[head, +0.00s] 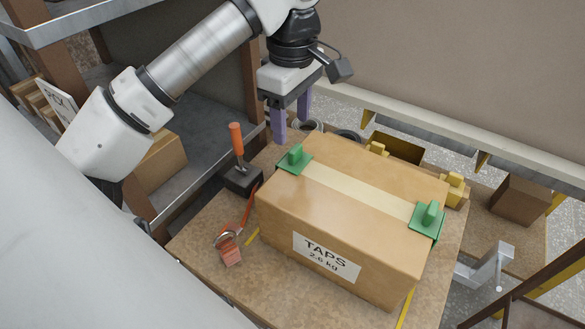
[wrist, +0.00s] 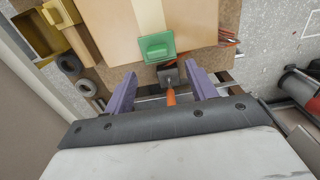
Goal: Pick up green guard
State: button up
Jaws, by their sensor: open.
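Two green guards sit on opposite top edges of a cardboard box labelled "TAPS 2.6 kg" (head: 340,205). The left green guard (head: 294,159) is at the box's left end, and the right green guard (head: 428,218) is at its right end. Each has a raised tab. My gripper (head: 291,122) is open and empty, above and behind the left guard. In the wrist view, one green guard (wrist: 157,47) lies beyond the purple fingertips of my gripper (wrist: 159,82), roughly centred between them and apart from them. The other guard is out of the wrist view.
An orange-handled tool (head: 237,142) stands upright in a dark block (head: 242,180) left of the box. An orange-red strap with a buckle (head: 229,245) lies on the worktop (head: 200,240). Yellow blocks (head: 454,188) stand behind the box. A metal shelf rack (head: 200,130) is at left.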

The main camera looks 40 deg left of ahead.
notch_tip(320, 180, down, 7)
jog(key=b, duration=0.3)
jog(key=shift+w+d, duration=0.15)
jog(key=shift+c, duration=0.2)
jog(key=c, duration=1)
jog(key=shift+r, duration=0.1)
notch_tip(320, 180, up, 22)
jog(key=p, duration=1.6)
notch_tip(320, 180, up, 5)
jog(key=p, duration=0.1)
send_over(295, 147)
